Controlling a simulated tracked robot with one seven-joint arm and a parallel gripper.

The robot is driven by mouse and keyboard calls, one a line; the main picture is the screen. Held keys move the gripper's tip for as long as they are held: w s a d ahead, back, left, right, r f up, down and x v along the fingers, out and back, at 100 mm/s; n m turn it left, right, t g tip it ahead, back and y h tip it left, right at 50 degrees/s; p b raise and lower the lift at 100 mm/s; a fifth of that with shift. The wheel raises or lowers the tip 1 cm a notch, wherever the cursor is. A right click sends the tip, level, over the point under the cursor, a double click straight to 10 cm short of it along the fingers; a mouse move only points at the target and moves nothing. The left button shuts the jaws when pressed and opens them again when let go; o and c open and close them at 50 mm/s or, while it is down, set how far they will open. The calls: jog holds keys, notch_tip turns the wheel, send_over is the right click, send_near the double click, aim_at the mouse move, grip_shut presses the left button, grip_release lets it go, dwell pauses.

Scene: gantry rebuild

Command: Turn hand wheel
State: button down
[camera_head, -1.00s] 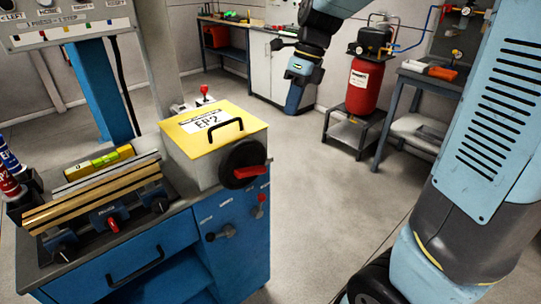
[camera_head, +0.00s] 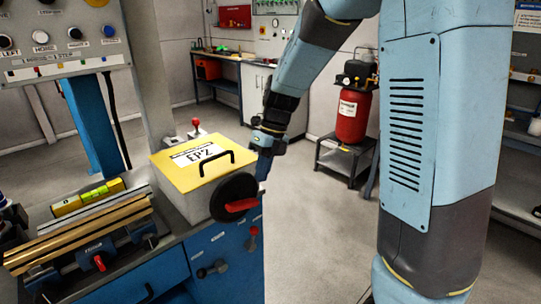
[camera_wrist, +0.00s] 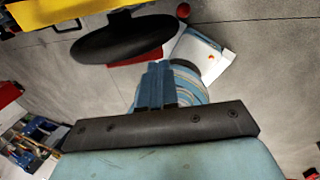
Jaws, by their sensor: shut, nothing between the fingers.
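My gripper (camera_head: 263,172) points down just beyond the box's right edge, behind the wheel in the head view. Its lower end is partly hidden there. In the wrist view, the blue fingers (camera_wrist: 157,70) are closed together with nothing between them. The black wheel (camera_wrist: 110,40) lies just ahead of them, seen nearly edge-on, with part of the red handle below it. I cannot tell whether the fingers touch the handle.
The blue cabinet (camera_head: 225,250) under the box carries levers on its front. Brass-coloured bars (camera_head: 80,235) and a yellow level (camera_head: 88,198) lie to the left. A red tank (camera_head: 352,117) stands on a stand behind. Grey floor (camera_head: 310,230) is open right of the cabinet.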

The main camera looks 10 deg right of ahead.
aim_at(237, 200)
jog(key=shift+x, duration=2.55)
